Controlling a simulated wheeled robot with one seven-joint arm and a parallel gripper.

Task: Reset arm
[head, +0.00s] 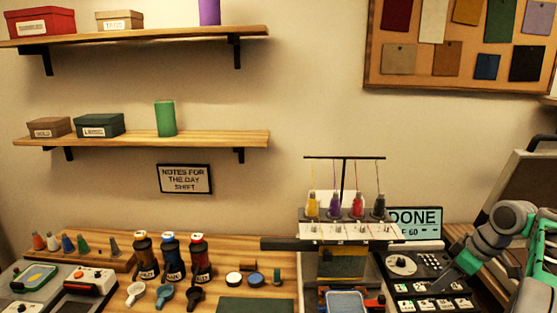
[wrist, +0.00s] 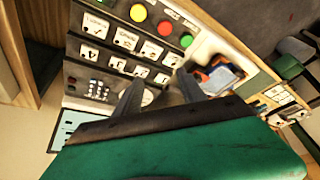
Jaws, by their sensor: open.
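My gripper (head: 440,285) is at the right of the head view, at the end of my arm, over or in front of a dark control panel (head: 428,262). In the wrist view my gripper (wrist: 158,84) shows two dark fingers standing apart, with nothing between them. The control panel (wrist: 105,62) lies beyond the fingers there, with labelled white keys, a keypad and yellow, red and green round buttons. I cannot tell whether the fingertips touch the panel.
A machine with several thread spools (head: 345,232) stands left of the panel, and a DONE sign (head: 415,218) is behind it. Several bottles (head: 171,262) and scoops (head: 165,293) crowd the wooden table (head: 225,262). A dark lid-like case (head: 520,175) rises at the right. Wall shelves (head: 140,139) hang above.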

